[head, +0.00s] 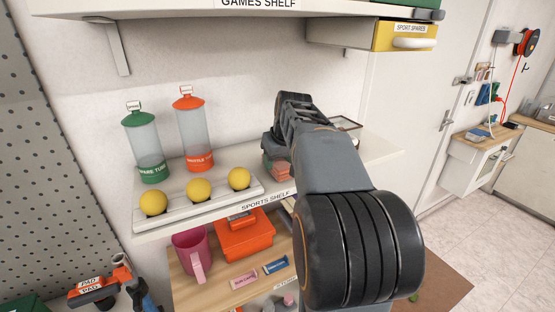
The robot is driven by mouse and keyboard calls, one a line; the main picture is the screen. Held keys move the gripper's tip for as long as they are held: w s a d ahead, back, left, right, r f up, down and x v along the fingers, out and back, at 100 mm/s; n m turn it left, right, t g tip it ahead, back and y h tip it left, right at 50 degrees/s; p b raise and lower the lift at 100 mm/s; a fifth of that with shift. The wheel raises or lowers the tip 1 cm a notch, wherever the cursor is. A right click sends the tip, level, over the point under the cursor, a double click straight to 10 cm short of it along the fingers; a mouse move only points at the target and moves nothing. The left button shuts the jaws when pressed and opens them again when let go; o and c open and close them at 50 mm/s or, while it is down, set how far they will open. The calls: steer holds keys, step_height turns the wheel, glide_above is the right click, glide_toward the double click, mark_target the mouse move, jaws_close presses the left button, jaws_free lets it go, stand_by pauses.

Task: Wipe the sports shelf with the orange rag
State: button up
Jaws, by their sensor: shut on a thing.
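The sports shelf (378,150) is a white board on the wall, with its name on the front edge. My arm reaches over it from the lower right. My gripper (275,148) is low over the middle of the shelf, partly hidden by my arm. A folded orange rag (278,168) shows at its tip, at or just above the surface; I cannot tell whether it touches. The gripper is shut on it. The rag is right of the tubes and balls.
On the shelf's left stand a green-capped tube (146,146) and an orange-capped tube (194,135). Several yellow balls (199,190) sit in a white rack in front. A dark-framed item (346,123) lies behind my arm. The games shelf (200,8) and a yellow drawer (404,36) hang above.

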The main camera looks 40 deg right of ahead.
steer(key=shift+s+d, duration=0.1)
steer(key=shift+d, duration=0.75)
steer(key=shift+a, duration=1.1)
steer(key=shift+d+f, duration=0.1)
steer(key=shift+d, duration=0.95)
steer(key=shift+a, duration=0.1)
steer(key=shift+a, duration=0.15)
steer(key=shift+a, duration=0.9)
